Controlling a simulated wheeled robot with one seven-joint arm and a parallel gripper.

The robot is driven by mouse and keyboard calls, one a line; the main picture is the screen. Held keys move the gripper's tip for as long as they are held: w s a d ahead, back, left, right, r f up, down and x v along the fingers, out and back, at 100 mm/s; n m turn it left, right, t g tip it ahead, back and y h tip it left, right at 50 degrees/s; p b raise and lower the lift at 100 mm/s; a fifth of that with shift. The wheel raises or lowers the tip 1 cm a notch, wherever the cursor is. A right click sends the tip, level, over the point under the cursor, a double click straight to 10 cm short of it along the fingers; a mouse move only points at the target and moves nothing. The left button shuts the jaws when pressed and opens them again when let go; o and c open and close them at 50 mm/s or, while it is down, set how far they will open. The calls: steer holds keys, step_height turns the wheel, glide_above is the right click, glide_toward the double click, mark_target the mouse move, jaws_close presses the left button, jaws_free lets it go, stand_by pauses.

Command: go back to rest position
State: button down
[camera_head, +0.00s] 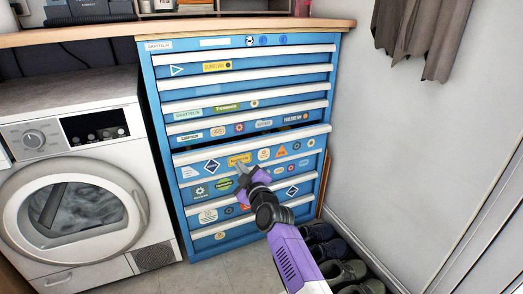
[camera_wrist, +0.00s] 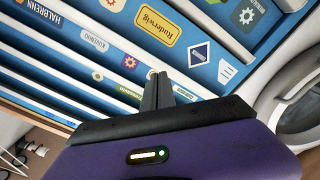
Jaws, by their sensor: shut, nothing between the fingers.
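My gripper (camera_head: 243,174) is in front of the blue tool chest (camera_head: 163,61), at the height of its lower drawers. My purple arm reaches up to it from the bottom of the head view. In the wrist view the two dark fingers (camera_wrist: 158,88) are together with nothing between them, over the sticker-covered drawer fronts. One drawer (camera_head: 325,142), with a yellow sticker, stands slightly out, with a dark gap above it. Whether the fingertips touch the chest I cannot tell.
A white washing machine (camera_head: 72,175) stands left of the chest. A wooden worktop (camera_head: 200,27) runs above both. Shoes (camera_head: 345,270) lie on the floor at right, by the white wall (camera_head: 400,150). Grey cloth (camera_head: 420,35) hangs at upper right. Some floor (camera_head: 200,275) is clear in front.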

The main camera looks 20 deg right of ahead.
steer(key=shift+s, duration=0.5)
steer(key=s+r+m+t+h, duration=0.1)
steer(key=s+r+m+t, duration=0.15)
steer(key=r+m, duration=0.2)
steer(key=s+a+f+m, duration=0.15)
steer(key=s+f, duration=0.25)
steer(key=s, duration=1.1)
steer(key=s+f+m, duration=0.3)
steer(key=s+f, duration=0.1)
steer(key=s, duration=1)
steer(key=s+a+g+y, duration=0.1)
steer(key=s+g, duration=0.2)
steer(key=s, duration=1.4)
steer(key=s+a+g, duration=0.2)
steer(key=s+g, duration=0.1)
steer(key=s, duration=1.3)
step_height(320, 180, up, 32)
steer(key=p, duration=3.2)
steer(key=shift+d, duration=0.25)
